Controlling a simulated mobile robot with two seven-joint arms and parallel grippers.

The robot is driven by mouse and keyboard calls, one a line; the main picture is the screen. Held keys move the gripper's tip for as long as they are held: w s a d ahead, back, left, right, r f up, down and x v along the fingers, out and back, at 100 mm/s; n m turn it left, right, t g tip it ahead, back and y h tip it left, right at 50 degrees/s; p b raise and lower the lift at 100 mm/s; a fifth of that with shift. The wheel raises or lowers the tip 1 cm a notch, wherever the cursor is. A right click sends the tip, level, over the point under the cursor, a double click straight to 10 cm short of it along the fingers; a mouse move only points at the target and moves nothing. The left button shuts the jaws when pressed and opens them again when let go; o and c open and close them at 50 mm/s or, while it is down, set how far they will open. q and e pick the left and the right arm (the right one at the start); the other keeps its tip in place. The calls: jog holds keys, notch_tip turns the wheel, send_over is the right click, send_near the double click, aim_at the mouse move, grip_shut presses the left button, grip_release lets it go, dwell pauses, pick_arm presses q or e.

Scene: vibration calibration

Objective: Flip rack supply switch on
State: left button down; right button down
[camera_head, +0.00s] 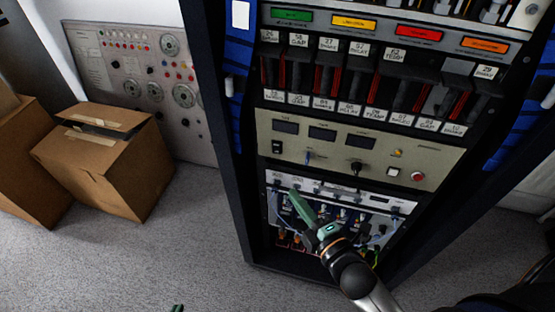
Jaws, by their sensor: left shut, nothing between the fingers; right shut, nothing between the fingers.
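The tall black rack (232,190) stands in the middle. Its beige supply panel (435,160) carries dark displays, a black rocker switch (277,147) at the left, a small blue toggle (307,157), a black knob (356,168), a white button (393,171) and a red button (417,176). I cannot read which is the rack supply switch or its position. My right gripper (298,200), with green fingers, is shut and empty in front of the cabled lower panel, below the beige panel. Only a green tip of my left gripper (177,308) shows at the bottom edge; it is shut.
Cardboard boxes (110,160) stand on the grey carpet (150,265) at the left, before a grey instrument panel (120,60). Labelled slots with red and black modules fill the rack's upper part. Blue cables hang at the lower panel (380,205).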

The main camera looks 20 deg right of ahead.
send_near(277, 148)
jog(key=w+a+f, duration=0.2)
jog(key=w+a, duration=0.1)
jog(key=a, duration=0.2)
jog(key=shift+w+d+f, duration=0.1)
jog(key=shift+w+d, duration=0.55)
jog(key=shift+w, duration=0.15)
jog(key=shift+w+d+f, duration=0.1)
jog(key=shift+w+d, duration=0.55)
jog(key=shift+w, duration=0.2)
